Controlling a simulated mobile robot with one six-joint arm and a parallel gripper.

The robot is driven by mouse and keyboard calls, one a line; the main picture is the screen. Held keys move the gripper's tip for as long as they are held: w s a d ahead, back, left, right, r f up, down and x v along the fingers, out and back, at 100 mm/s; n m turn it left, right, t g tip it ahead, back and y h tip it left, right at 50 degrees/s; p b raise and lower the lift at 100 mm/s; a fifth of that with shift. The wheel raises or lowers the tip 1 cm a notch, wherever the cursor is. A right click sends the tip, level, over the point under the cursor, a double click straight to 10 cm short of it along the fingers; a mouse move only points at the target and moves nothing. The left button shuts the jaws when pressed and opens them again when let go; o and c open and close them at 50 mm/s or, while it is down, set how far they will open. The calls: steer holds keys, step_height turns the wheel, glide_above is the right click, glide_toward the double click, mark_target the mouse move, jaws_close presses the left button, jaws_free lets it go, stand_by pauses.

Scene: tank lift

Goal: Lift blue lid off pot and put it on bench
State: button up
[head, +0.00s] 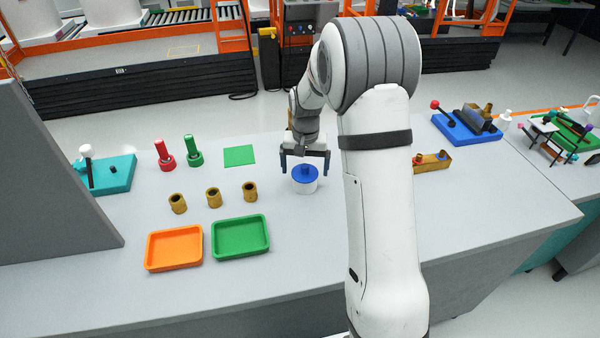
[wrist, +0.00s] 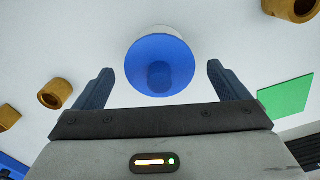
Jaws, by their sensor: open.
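The white pot (head: 304,185) stands upright on the grey bench (head: 300,235), near the middle. The round blue lid (head: 305,173), with a knob on top, sits on the pot. In the wrist view the blue lid (wrist: 160,66) lies between and just beyond the two fingertips, with a strip of the white pot (wrist: 152,29) showing at its edge. My gripper (head: 305,164) is open and empty above the lid, fingers pointing down. It also shows in the wrist view (wrist: 160,75), with a finger on each side and clear of the lid.
Several brown cylinders (head: 213,198) stand left of the pot. An orange tray (head: 174,248) and a green tray (head: 241,237) lie at the front left. A green square (head: 239,156) lies behind, left of the gripper. Bare bench lies in front of the pot.

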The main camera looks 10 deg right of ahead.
steer(key=shift+c, duration=0.3)
steer(key=c, duration=1)
